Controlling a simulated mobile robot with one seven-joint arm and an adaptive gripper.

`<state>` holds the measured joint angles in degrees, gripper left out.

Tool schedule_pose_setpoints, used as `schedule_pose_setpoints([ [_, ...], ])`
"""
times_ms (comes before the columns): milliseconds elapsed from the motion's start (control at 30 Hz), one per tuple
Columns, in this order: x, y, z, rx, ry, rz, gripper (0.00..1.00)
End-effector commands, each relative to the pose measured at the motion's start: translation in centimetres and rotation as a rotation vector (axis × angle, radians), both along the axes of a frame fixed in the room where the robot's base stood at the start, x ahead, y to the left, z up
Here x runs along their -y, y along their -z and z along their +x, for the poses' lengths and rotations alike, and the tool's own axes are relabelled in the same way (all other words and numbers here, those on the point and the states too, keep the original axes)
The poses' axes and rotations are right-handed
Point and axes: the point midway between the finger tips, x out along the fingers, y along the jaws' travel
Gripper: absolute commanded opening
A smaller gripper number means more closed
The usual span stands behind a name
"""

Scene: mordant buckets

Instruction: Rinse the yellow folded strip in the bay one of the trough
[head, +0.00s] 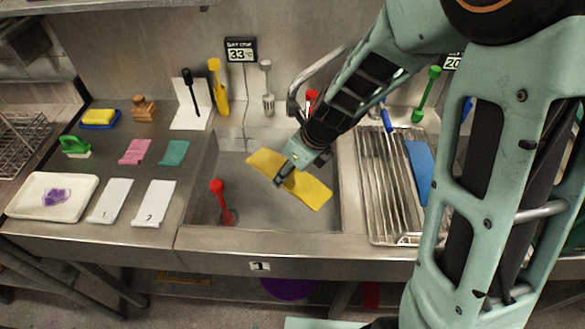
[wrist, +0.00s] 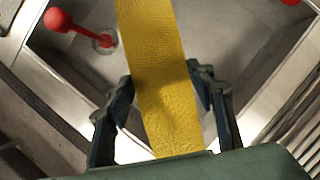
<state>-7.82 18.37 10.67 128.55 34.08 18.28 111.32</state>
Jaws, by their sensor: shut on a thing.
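The yellow folded strip (head: 312,190) is held in my gripper (head: 289,172) over the trough's bay one (head: 255,213), which has a label "1" (head: 260,266) on its front edge. In the wrist view the strip (wrist: 160,75) runs up between the two fingers of my gripper (wrist: 165,88). The strip looks flat and spreads out on both sides of the fingers in the head view. I cannot tell whether it touches the basin floor or any water.
A red-knobbed plug handle (head: 221,200) stands in the basin's front left; it also shows in the wrist view (wrist: 66,22). A metal drying rack (head: 383,190) lies right of the bay. Pink (head: 134,151) and teal (head: 174,153) strips, white cards and a white tray (head: 80,204) occupy the left counter.

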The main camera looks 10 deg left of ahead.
Motion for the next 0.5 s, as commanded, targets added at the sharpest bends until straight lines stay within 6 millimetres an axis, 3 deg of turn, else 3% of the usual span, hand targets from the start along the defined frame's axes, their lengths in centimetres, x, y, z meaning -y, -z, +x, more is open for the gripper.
schedule_pose_setpoints([
  [500,0.0,5.1,0.0,0.001,0.001,0.001,0.24],
])
